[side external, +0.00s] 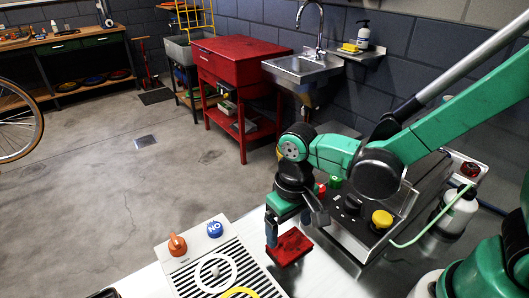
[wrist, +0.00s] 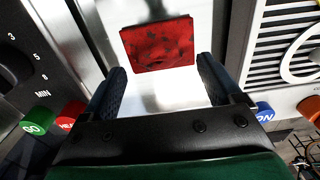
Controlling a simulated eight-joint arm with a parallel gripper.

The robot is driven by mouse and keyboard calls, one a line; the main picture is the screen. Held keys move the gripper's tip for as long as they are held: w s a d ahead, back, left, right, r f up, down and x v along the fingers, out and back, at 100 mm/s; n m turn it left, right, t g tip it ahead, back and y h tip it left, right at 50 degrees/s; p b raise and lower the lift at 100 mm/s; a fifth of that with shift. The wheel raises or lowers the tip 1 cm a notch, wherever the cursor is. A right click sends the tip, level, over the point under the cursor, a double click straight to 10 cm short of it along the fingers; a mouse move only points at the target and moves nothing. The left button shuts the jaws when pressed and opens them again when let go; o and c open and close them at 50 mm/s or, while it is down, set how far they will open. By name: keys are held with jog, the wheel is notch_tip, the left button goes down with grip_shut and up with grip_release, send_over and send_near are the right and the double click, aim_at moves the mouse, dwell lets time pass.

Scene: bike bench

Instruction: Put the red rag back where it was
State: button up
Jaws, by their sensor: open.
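The red rag (side external: 290,247) is a flat, folded square with dark stains. It lies on the pale metal bench top (side external: 337,277), between the ribbed panel and the dark control box. In the wrist view the rag (wrist: 158,43) lies ahead of the fingertips, near the top of the picture. My gripper (side external: 288,226) is above the bench at the rag's far left edge in the side view. The rag is not gripped.
The dark control box (side external: 352,208) with a yellow knob (side external: 382,219) stands right of the rag. A ribbed panel (side external: 190,280) with a white ring (side external: 215,271), an orange knob (side external: 177,244) and a blue button (side external: 214,229) is to the left.

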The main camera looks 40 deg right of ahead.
aim_at(290, 235)
notch_tip(290, 235, up, 10)
jog(key=d+t, duration=0.7)
jog(key=d, duration=0.3)
jog(key=shift+r, duration=0.15)
jog(key=shift+s+a, duration=0.1)
dwell(1.0)
